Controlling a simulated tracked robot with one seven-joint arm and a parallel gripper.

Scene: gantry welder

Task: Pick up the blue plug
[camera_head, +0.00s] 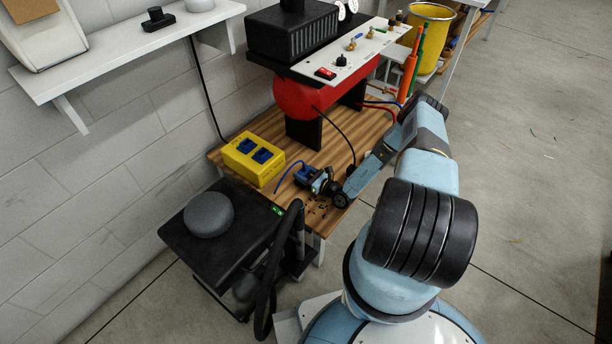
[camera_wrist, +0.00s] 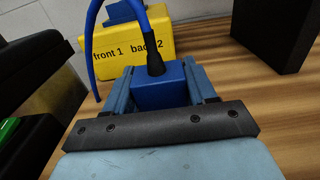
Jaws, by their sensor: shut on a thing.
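The blue plug (camera_wrist: 160,86) sits between the two fingers of my gripper (camera_wrist: 158,88) in the wrist view. A black collar and a blue cable rise from its top and loop to the left. In the head view my gripper (camera_head: 316,181) is low over the wooden table, with the blue cable (camera_head: 290,172) arching to its left. Whether the plug touches the table is hidden. A yellow socket box (camera_head: 253,160) with two blue sockets stands just behind and left of my gripper.
A red compressor tank (camera_head: 296,98) on a black stand (camera_head: 305,133) is behind my gripper. A black cart (camera_head: 190,232) with a grey round thing (camera_head: 209,214) stands at the left. Small brown bits (camera_head: 318,209) lie near the wooden table's (camera_head: 352,140) front edge.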

